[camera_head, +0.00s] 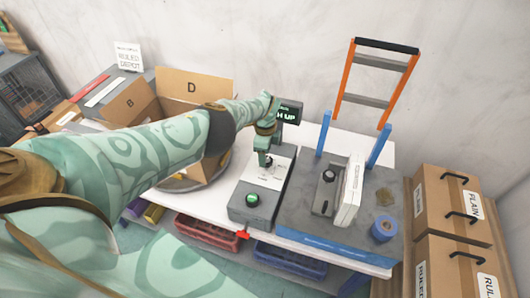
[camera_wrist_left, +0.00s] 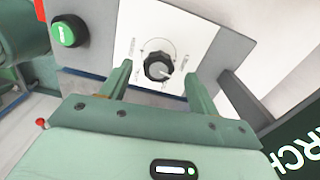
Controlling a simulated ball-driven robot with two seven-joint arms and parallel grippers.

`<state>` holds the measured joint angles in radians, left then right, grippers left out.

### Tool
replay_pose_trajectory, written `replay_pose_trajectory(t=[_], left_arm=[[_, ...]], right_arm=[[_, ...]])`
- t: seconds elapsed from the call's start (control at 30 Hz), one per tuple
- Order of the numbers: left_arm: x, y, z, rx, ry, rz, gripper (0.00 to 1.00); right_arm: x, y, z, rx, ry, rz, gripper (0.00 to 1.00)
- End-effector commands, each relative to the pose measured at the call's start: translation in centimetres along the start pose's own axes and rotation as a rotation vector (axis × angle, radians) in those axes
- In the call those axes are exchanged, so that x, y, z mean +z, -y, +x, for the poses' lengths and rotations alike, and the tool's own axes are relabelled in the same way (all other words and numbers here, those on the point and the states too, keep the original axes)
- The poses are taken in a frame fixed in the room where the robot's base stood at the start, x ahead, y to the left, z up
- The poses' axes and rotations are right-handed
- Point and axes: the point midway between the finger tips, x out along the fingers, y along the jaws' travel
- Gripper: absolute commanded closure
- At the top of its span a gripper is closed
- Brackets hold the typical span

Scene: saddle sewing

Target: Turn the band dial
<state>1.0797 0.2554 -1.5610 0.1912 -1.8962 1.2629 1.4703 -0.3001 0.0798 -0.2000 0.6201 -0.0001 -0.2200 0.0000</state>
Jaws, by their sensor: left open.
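The band dial (camera_wrist_left: 158,68) is a black ribbed knob on a white plate (camera_wrist_left: 135,30) with a printed arc around it. My left gripper (camera_wrist_left: 159,74) is open, with one green finger on each side of the knob in the left wrist view. I cannot tell whether either finger touches it. In the head view my left gripper (camera_head: 263,160) points down over the white plate (camera_head: 275,171) of the grey control box (camera_head: 246,212), and it hides the dial there. My right gripper is not in view.
A green button (camera_head: 252,199) sits at the box's front. A dark display (camera_head: 288,113) stands behind my gripper. To the right is a grey board (camera_head: 300,222) with blue posts and a white block (camera_head: 348,192). An open cardboard box (camera_head: 195,85) stands left, partly behind my arm.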

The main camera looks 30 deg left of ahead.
Motion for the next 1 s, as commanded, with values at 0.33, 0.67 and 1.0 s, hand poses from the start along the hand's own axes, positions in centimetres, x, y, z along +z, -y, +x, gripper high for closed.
replay_pose_trajectory(t=[0.33,0.67,1.0], left_arm=[[0.0,0.1,-8.7,-0.002,0.000,-0.001,0.39],[0.0,0.1,-13.8,-0.002,0.001,-0.001,0.39],[0.0,0.1,-13.8,-0.002,0.000,0.000,0.39]], right_arm=[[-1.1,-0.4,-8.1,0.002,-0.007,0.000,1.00],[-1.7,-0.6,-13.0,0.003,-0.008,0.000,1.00],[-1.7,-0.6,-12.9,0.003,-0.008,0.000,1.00]])
